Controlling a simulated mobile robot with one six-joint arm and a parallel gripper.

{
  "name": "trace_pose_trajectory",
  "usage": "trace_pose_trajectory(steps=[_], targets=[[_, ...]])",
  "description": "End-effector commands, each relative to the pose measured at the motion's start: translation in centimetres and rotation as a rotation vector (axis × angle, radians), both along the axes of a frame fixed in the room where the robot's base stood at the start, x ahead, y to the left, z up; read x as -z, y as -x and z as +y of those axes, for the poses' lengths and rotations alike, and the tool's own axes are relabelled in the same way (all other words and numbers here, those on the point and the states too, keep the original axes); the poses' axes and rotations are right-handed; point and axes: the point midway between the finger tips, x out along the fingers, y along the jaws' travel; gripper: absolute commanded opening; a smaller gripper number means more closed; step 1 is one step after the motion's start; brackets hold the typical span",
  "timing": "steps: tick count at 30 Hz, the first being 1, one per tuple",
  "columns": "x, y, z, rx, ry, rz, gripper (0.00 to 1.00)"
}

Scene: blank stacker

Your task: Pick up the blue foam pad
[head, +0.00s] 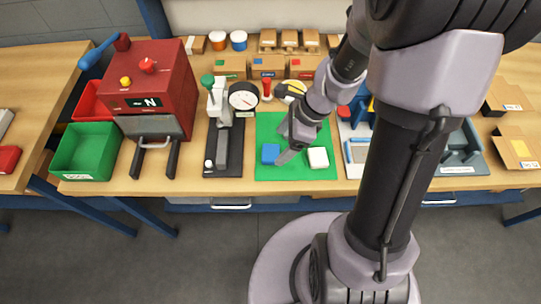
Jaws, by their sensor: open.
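The blue foam pad (271,154) lies on the green mat (295,174), near its front left corner. My gripper (281,154) is over the mat, reaching in from the upper right. Its visible finger appears right beside the pad's right edge in the picture. The gap between the fingers is hard to see, and I cannot tell whether it touches the pad. Nothing shows held in the gripper. A white block (318,157) lies on the mat to the right of the pad.
Further left are a red machine (150,90) and a green bin (87,151). Several small boxes line the back. Blue and grey fixtures stand right of the mat. The mat's front strip is clear.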

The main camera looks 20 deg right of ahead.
Motion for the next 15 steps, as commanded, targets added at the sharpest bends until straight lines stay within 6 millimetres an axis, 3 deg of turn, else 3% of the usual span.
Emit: trace_pose_trajectory(steps=[8, 14, 15], targets=[[4.9, -0.7, 1.2, -0.002, -0.001, 0.001, 0.80], [4.8, -0.8, 1.3, -0.001, 0.000, 0.000, 0.80], [4.8, -0.8, 1.3, -0.001, 0.000, 0.000, 0.76]])
